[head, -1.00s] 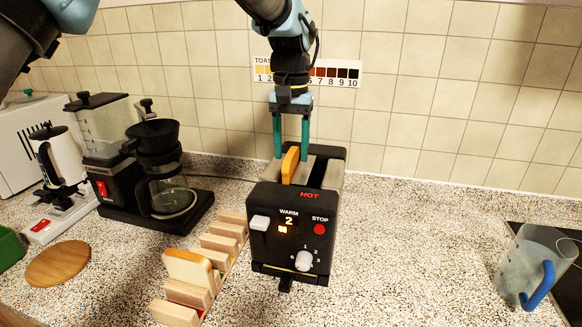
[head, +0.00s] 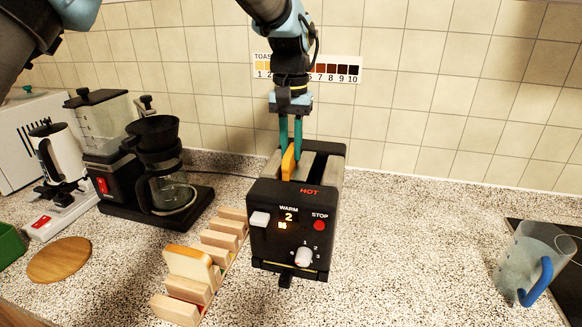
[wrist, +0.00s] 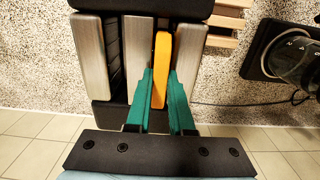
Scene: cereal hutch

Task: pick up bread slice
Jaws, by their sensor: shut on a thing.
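A bread slice (head: 288,163) stands upright in the left slot of the black toaster (head: 290,235), its top edge sticking out. My gripper (head: 291,160) reaches down from above, its two teal fingers closed on the slice. In the wrist view the slice (wrist: 160,70) is a narrow golden strip, with my fingers (wrist: 160,88) on either side of it. The lower part of the slice is hidden inside the slot. Another bread slice (head: 187,265) stands in the wooden rack (head: 221,238) left of the toaster.
The toaster's front shows HOT in red, WARM and 2. A coffee maker (head: 158,180) and a white appliance (head: 55,190) stand at the left. A round wooden board (head: 59,261) lies near them. A jug with a blue handle (head: 535,265) stands at the right; the counter between is clear.

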